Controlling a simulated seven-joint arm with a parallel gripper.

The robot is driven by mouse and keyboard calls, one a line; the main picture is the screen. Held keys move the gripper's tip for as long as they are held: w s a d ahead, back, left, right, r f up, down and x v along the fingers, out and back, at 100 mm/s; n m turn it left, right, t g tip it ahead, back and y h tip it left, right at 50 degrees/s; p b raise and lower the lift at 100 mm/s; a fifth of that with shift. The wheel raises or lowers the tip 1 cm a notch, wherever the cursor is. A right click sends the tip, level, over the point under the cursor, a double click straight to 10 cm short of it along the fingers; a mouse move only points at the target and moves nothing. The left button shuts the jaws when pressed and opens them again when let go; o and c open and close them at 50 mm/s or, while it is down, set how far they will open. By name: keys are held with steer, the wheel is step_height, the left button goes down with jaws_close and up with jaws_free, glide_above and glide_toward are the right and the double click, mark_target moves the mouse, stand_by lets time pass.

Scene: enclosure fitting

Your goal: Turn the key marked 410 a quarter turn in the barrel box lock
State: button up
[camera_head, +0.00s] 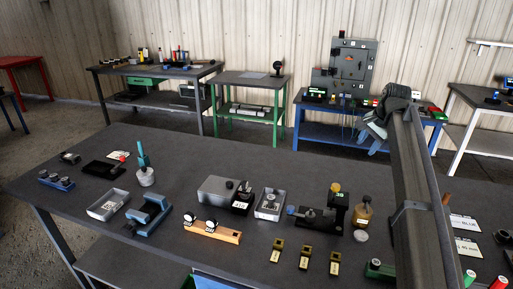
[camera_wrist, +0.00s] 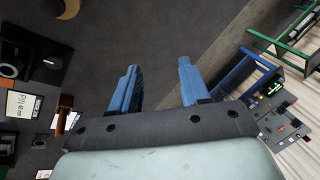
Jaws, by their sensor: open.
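Three small tags with yellowish tops, which look like keys, lie in a row near the front of the bench: a left one (camera_head: 277,250), a middle one (camera_head: 305,257) and a right one (camera_head: 335,263). Their markings are too small to read, so I cannot tell which is 410. A grey box (camera_head: 216,189) with a dark block (camera_head: 243,198) at its right end sits mid-bench; I cannot make out a keyhole. My gripper (camera_head: 371,138) is raised over the bench's far right side, away from these things. In the wrist view its blue fingers (camera_wrist: 157,90) are apart and empty.
A black fixture with a yellow-topped post (camera_head: 337,205), an amber bottle (camera_head: 362,212), a metal tray (camera_head: 270,204) and a wooden block with gauges (camera_head: 212,227) stand nearby. A blue vise (camera_head: 149,213) is farther left. Printed cards (camera_head: 465,223) lie at right.

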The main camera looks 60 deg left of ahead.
steer(key=s+a+n+g+h, duration=0.1)
steer(key=s+a+n, duration=0.1)
steer(key=s+a, duration=0.6)
steer(key=s+a+n+h, duration=0.1)
steer(key=s+a+n, duration=0.25)
steer(key=s, duration=0.85)
steer(key=n+h, duration=0.2)
steer(key=n, duration=0.1)
glide_above(245, 181)
steer(key=f, duration=0.1)
step_height(245, 181, down, 14)
steer(key=shift+r, duration=0.15)
steer(key=shift+c, duration=0.3)
jaws_close()
